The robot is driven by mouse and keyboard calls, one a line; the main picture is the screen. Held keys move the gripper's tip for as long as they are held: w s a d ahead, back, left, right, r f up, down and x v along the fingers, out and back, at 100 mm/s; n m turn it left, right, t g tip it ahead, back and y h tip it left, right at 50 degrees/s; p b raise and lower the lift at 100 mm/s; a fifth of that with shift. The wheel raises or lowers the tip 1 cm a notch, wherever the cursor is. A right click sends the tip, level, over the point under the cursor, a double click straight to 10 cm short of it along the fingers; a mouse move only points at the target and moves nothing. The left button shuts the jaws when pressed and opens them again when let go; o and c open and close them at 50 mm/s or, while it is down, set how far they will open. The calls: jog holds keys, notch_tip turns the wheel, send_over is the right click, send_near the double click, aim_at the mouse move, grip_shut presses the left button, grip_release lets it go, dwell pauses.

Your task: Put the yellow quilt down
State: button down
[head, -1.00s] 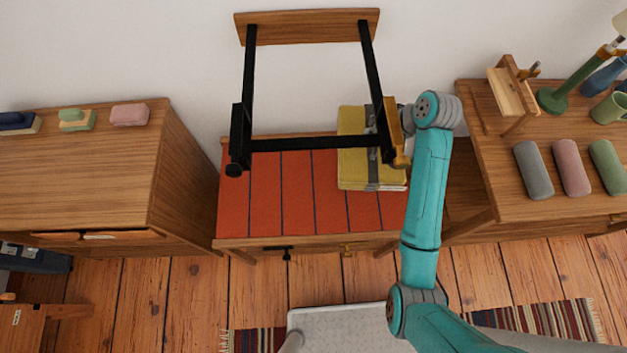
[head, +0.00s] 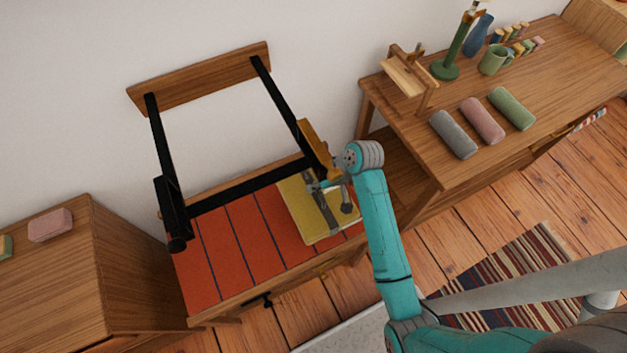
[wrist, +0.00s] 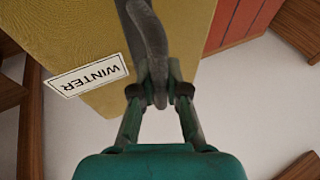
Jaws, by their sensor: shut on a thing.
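The yellow quilt (head: 297,207) is a folded flat bundle with a grey strap (head: 318,205) across it. In the head view it is over the right end of the red-slatted bench top (head: 226,246); I cannot tell whether it rests on it or hangs just above. My gripper (wrist: 158,92) is shut on the grey strap in the wrist view, with the yellow quilt (wrist: 80,30) beyond the fingers. A white "WINTER" label (wrist: 87,75) shows on the quilt. In the head view my wrist partly hides the gripper.
A black-armed frame with a wooden bar (head: 200,78) rises over the bench, one arm close beside my wrist. At right, a wooden desk (head: 540,90) holds a grey roll (head: 453,134), other rolls and a green lamp (head: 447,65). A wooden cabinet (head: 60,285) stands at left.

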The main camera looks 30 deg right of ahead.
aim_at(315, 194)
jog(key=shift+f, duration=2.2)
jog(key=shift+f, duration=0.1)
jog(key=c, duration=1.2)
grip_release()
jog(key=shift+f, duration=0.1)
jog(key=v, duration=1.2)
